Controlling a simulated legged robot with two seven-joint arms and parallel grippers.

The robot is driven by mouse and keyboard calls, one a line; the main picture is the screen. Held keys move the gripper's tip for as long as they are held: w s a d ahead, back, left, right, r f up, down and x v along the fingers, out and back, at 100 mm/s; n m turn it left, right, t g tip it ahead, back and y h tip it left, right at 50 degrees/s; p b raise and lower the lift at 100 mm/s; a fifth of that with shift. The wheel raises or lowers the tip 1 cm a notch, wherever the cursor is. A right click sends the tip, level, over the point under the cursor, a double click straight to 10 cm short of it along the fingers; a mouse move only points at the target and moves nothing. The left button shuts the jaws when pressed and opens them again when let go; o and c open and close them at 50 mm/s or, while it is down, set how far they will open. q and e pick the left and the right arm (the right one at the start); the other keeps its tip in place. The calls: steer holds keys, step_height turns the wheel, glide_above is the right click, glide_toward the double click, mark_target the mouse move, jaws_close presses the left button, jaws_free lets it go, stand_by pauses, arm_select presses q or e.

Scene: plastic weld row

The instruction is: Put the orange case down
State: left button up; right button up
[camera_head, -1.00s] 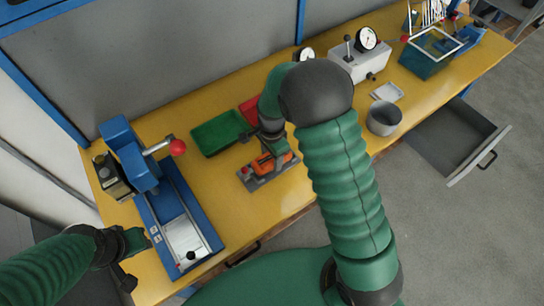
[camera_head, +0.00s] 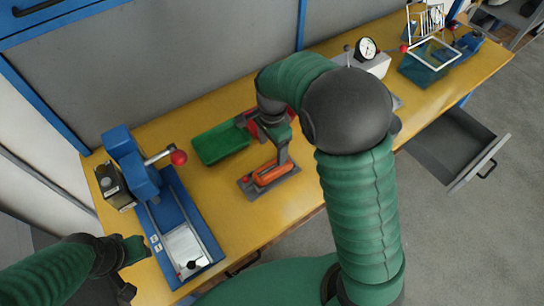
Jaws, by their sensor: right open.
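The orange case (camera_head: 271,173) lies in a grey fixture plate (camera_head: 248,188) on the yellow bench, left of my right arm. My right gripper (camera_head: 266,134) is open, with its fingers spread just behind and above the case. One finger hangs close to the case's far edge; I cannot tell whether it touches. Nothing shows between the fingers. My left gripper (camera_head: 132,268) is at the lower left by the bench's front edge, with its fingers apart and empty.
A blue press (camera_head: 177,205) with a red-knobbed lever is at left. A gauge box (camera_head: 375,66) and an open drawer (camera_head: 455,145) are at right.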

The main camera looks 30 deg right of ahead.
steer(key=s+a+n+t, duration=0.2)
steer(key=s+a+n, duration=0.1)
steer(key=s+n, duration=0.9)
steer(key=f+n, duration=0.1)
steer(key=n, duration=0.3)
steer(key=shift+s+a+t, duration=0.15)
steer(key=shift+s+t, duration=0.1)
steer(key=shift+t, duration=0.05)
